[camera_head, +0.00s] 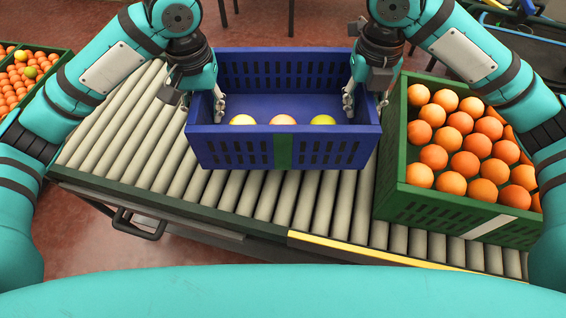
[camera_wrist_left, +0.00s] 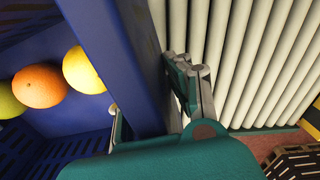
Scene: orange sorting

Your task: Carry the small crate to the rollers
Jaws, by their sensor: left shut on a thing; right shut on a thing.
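The small blue crate (camera_head: 225,151) is over the grey rollers (camera_head: 107,135) in the head view, with a green stripe on its near wall. Three fruits lie in it, one orange (camera_head: 283,121) between two yellowish ones. My left gripper (camera_head: 207,106) is shut on its left wall. My right gripper (camera_head: 362,104) is shut on its right wall. In the left wrist view the blue wall (camera_wrist_left: 127,60) passes between the fingers of my left gripper (camera_wrist_left: 155,112). I cannot tell whether the crate's bottom touches the rollers.
A green crate (camera_head: 430,204) full of oranges stands on the rollers close to the right of the blue crate. Another crate of fruit (camera_head: 47,64) is at the far left. The rollers left of the blue crate are bare. A yellow edge strip (camera_head: 350,251) runs along the front right.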

